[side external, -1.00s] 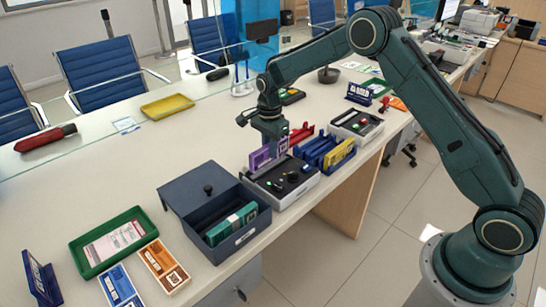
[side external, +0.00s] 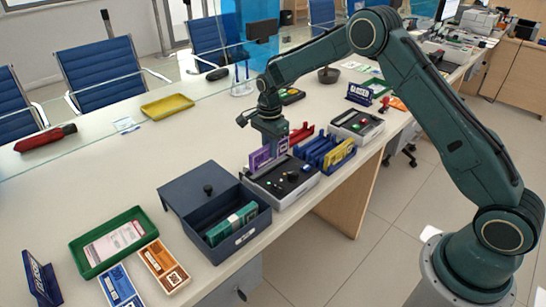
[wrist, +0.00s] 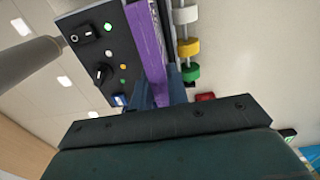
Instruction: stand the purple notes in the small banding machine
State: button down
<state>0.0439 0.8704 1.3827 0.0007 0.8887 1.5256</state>
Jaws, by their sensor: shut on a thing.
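The purple notes (side external: 260,158) are a flat upright bundle at the back left of the small banding machine (side external: 300,190), a grey box with a black top and knobs. My gripper (side external: 274,150) points down over that machine and is shut on the notes. In the wrist view the notes (wrist: 147,45) run as a purple strip between my gripper's fingers (wrist: 163,92), alongside the machine's black panel (wrist: 95,45). I cannot tell whether their lower edge is seated in the machine, as it is hidden.
A dark blue open box (side external: 228,245) holding a green-banded bundle stands left of the machine. A blue rack (side external: 318,155) with yellow notes stands close on its right. A green tray (side external: 85,262) and loose bundles lie at the left front.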

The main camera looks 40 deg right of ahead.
jog(key=shift+f, duration=1.1)
jog(key=c, duration=1.3)
grip_release()
jog(key=shift+r, duration=0.1)
jog(key=shift+r, duration=3.45)
